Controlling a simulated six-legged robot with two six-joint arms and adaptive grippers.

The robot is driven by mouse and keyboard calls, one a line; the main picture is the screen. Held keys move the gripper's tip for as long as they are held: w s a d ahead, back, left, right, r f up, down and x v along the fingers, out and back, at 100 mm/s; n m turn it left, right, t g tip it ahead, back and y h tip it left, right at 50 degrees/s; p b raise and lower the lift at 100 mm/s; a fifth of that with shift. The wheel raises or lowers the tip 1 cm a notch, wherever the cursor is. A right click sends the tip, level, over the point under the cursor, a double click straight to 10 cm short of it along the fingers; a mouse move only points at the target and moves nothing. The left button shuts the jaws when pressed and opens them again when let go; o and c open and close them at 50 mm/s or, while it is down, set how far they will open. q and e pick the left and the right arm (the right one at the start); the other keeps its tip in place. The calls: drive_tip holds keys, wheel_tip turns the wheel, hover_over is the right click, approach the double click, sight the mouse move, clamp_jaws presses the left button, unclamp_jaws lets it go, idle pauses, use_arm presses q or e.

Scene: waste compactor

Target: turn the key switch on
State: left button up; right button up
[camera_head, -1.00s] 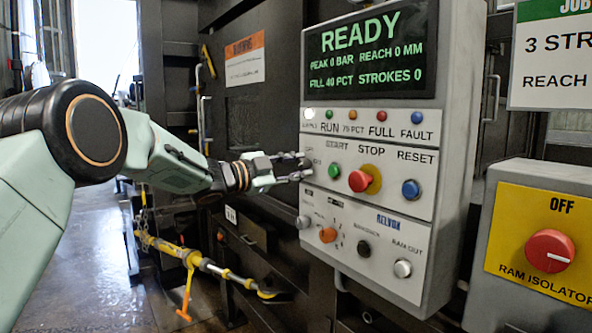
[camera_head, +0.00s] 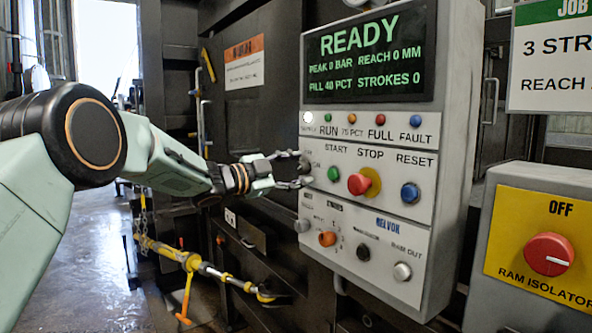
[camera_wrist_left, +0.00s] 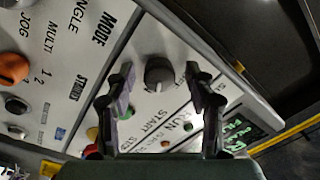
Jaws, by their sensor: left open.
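The key switch (camera_head: 305,164) is a small grey round knob at the left edge of the control box's button row, left of the green START button (camera_head: 333,174). It shows more clearly in the left wrist view (camera_wrist_left: 159,75) as a dark grey knob with a ridge. My left gripper (camera_head: 302,168) is open, with its fingertips on either side of the knob. In the left wrist view the two fingers (camera_wrist_left: 159,70) straddle the knob with a gap on each side. Contact cannot be told. My right gripper is not in view.
The red STOP button (camera_head: 359,184) and blue RESET button (camera_head: 410,193) sit to the right. An orange mode knob (camera_head: 327,239) is below. The display (camera_head: 370,57) reads READY.

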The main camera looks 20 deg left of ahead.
use_arm(q)
drive_tip(key=v, duration=1.2)
idle(0.5)
